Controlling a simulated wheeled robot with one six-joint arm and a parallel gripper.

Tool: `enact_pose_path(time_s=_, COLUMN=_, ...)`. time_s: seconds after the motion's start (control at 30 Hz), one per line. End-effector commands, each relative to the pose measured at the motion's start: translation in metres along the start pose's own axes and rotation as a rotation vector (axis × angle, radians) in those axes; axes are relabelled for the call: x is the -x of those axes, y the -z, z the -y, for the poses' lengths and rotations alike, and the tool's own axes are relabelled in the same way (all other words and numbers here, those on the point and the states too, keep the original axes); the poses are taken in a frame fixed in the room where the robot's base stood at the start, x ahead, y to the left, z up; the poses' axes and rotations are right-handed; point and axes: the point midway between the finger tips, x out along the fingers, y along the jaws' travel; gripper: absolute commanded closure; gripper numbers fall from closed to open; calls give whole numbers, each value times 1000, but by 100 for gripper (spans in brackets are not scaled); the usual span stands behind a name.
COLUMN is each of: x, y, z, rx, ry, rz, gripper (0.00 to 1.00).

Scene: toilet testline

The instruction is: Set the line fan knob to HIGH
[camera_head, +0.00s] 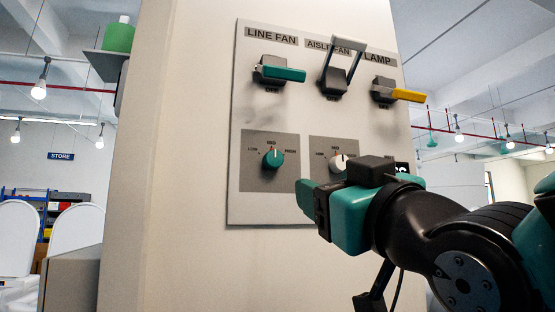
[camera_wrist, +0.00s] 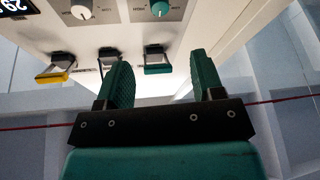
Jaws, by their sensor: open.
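The line fan knob (camera_head: 273,158) is the teal round knob on a grey plate below the LINE FAN label. The knob (camera_wrist: 160,9) also shows at the top edge of the upside-down wrist view, partly cut off. My gripper (camera_head: 308,198) is in front of the panel, below and right of the knob, apart from it. In the wrist view my gripper (camera_wrist: 160,62) has its two green fingers spread, with nothing held between them.
A green cylinder (camera_head: 119,37) stands on a shelf at the upper left.

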Motion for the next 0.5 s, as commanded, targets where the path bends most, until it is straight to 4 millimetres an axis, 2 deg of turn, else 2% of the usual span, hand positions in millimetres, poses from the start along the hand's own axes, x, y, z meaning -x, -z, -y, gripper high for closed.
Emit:
enact_pose_path(time_s=0.03, x=-4, y=7, z=-1, rx=4, ry=-5, rz=-15, gripper=38)
enact_pose_path(time_s=0.17, x=-22, y=9, z=-3, rx=8, ry=-10, rz=-18, gripper=38)
enact_pose_path(time_s=0.5, x=-100, y=12, z=-4, rx=8, ry=-8, rz=-14, gripper=38)
